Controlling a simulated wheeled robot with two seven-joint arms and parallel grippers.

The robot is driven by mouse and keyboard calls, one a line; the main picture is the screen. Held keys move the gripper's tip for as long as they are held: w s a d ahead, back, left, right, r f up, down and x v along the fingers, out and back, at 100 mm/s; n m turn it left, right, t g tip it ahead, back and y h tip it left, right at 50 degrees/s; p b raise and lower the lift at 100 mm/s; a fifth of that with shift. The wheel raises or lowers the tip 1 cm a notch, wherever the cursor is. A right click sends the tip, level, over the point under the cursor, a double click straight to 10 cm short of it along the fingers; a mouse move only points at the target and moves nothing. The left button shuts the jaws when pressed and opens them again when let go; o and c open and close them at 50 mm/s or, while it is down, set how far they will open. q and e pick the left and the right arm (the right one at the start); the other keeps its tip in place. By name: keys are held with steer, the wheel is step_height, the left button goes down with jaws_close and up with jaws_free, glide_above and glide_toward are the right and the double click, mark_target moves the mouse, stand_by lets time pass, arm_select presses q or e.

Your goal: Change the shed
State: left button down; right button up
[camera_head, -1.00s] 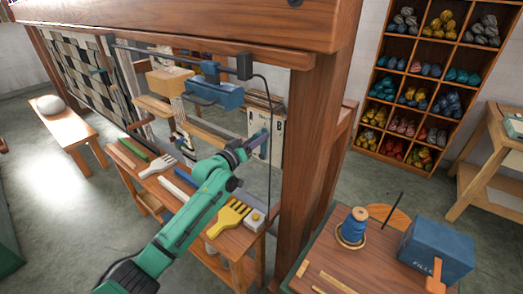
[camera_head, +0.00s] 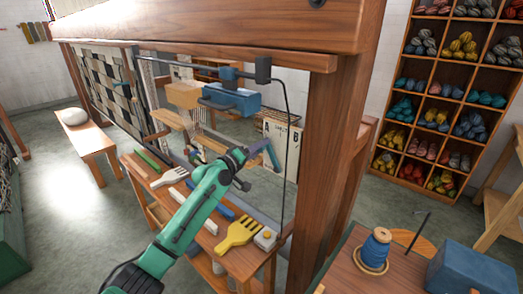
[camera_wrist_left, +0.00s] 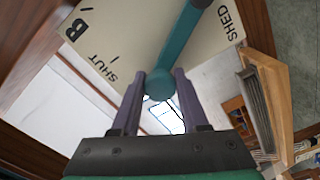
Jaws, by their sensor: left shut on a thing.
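A pale plate (camera_head: 281,132) lettered A and B hangs on the near side of the wooden loom (camera_head: 345,130). In the left wrist view the plate (camera_wrist_left: 135,35) shows B, SHUT and SHED. A teal lever (camera_wrist_left: 180,40) with a round knob crosses it, between the words SHUT and SHED. My left gripper (camera_wrist_left: 160,88) is shut on the lever's knob, with one purple finger on each side. In the head view my left gripper (camera_head: 264,157) is in front of the plate and partly hides it. My right gripper is not in view.
A bench (camera_head: 222,262) below my left arm holds a yellow comb (camera_head: 238,232), a white comb (camera_head: 168,178) and several bars. A blue box (camera_head: 232,98) hangs from a rail above. A blue spool (camera_head: 375,250) stands at the lower right. Yarn shelves (camera_head: 445,90) are behind.

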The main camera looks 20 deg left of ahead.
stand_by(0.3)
arm_select(q)
steer(key=shift+c, duration=2.2)
jaws_free()
steer(key=b+v, duration=0.2)
steer(key=v, duration=1.2)
steer(key=shift+s+b, duration=0.25)
steer(key=shift+b, duration=0.15)
steer(key=shift+f, duration=0.15)
